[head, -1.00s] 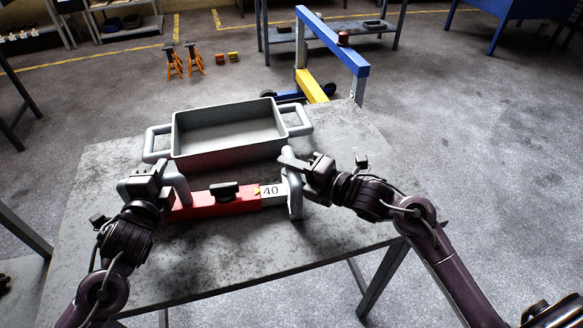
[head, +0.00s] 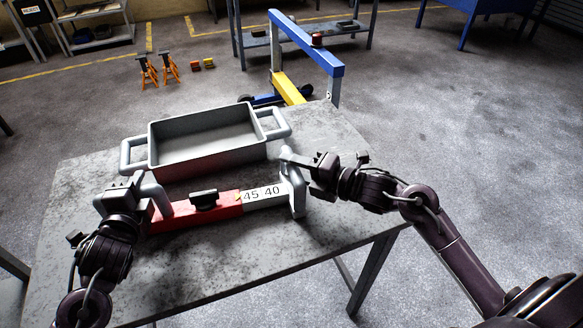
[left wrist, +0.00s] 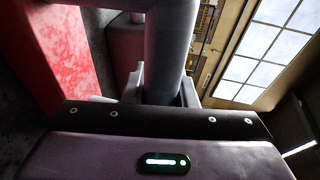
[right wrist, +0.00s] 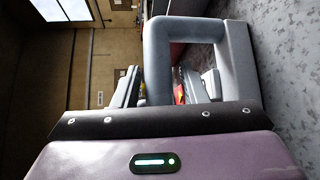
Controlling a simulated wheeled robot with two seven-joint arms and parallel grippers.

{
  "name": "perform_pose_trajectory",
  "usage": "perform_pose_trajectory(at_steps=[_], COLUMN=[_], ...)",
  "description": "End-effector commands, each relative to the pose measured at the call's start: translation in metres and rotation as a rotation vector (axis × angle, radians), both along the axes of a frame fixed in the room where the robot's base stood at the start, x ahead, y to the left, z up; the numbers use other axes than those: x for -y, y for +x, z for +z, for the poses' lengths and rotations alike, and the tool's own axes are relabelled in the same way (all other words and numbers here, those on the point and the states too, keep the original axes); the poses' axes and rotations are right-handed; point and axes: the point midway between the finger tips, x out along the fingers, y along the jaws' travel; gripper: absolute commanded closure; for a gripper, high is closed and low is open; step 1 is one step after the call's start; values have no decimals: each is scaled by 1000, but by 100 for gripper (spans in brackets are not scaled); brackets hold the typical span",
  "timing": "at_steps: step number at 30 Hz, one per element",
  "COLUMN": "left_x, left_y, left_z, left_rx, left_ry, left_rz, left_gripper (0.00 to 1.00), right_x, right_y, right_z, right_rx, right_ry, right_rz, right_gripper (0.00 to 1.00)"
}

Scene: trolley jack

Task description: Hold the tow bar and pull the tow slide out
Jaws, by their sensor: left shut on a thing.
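The tow bar (head: 170,218) is a red tube lying along the near part of the table, with a black knob on top and a grey handle (left wrist: 168,50) at its left end. The pale tow slide (head: 265,198) sticks out of its right end, marked 45 and 40, and ends in a grey loop handle (right wrist: 157,65). My left gripper (head: 138,193) is shut on the tow bar's handle. My right gripper (head: 288,160) has its fingers on either side of the slide's loop handle; a narrow gap seems to show beside one finger, so its grip is unclear.
A grey tray (head: 205,155) with two side handles stands on the table (head: 75,190) just behind the tow bar. The table's right side is mostly clear. A blue and yellow hoist (head: 305,50) and orange axle stands (head: 158,70) are on the floor beyond.

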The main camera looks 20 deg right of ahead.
Motion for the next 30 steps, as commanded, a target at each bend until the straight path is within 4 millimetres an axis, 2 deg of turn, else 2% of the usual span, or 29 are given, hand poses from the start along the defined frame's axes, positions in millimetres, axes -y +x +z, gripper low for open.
perform_pose_trajectory(at_steps=[10,14,30], left_x=[0,1,2], left_y=[0,0,-1], left_z=[-1,-1,-1], left_rx=[-2,-2,-2], left_ry=[2,2,2], left_rz=[-1,-2,-4], left_gripper=[100,100,100], right_x=[-2,4,60], right_y=[-2,-8,-80], right_z=[0,1,13], right_rx=[0,0,-2], right_ry=[1,0,0], right_rz=[6,5,5], right_gripper=[53,53,53])
